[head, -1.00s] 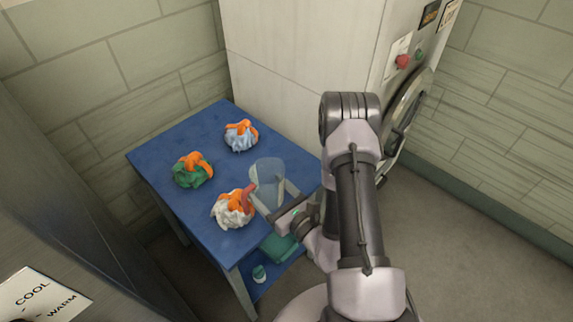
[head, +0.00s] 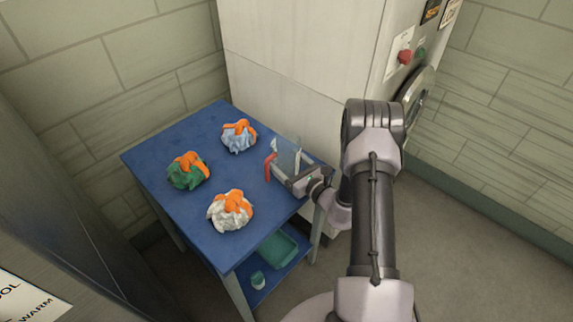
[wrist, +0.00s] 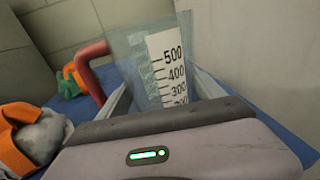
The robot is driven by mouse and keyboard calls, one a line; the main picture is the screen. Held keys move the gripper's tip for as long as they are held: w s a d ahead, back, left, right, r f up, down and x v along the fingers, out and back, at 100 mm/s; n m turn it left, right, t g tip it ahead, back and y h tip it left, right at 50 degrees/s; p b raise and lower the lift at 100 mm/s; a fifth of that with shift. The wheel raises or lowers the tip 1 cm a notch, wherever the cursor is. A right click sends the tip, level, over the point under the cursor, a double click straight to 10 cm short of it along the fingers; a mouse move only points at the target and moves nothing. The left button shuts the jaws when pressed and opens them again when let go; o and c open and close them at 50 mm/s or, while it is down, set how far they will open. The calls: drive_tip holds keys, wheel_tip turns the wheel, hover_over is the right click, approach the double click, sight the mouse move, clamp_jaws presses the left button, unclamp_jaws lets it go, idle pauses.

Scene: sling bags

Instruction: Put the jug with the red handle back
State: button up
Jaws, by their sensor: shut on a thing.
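The jug (head: 287,154) is clear, with a red handle (head: 269,166) on its left side. It is at the right side of the blue table (head: 191,232). My gripper (head: 289,178) is shut on the jug from the near right. In the wrist view the jug (wrist: 141,66) stands between the fingers, with a white measuring scale facing me and the red handle (wrist: 92,72) at the left. The jug's lower part is hidden behind my gripper, so I cannot tell whether it touches the table.
Three bundles with orange straps lie on the table: blue (head: 239,139), green (head: 187,175) and white (head: 228,215). A pale cabinet (head: 290,70) stands behind the table.

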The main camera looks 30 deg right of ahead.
drive_tip(key=shift+f, duration=0.1)
drive_tip(key=o, duration=1.7)
drive_tip(key=shift+o, duration=0.2)
drive_tip(key=shift+r, duration=0.2)
drive_tip(key=s+d+p, duration=0.2)
drive_tip(key=s, duration=1)
drive_tip(key=shift+r+p, duration=0.25)
drive_tip(key=shift+p, duration=0.05)
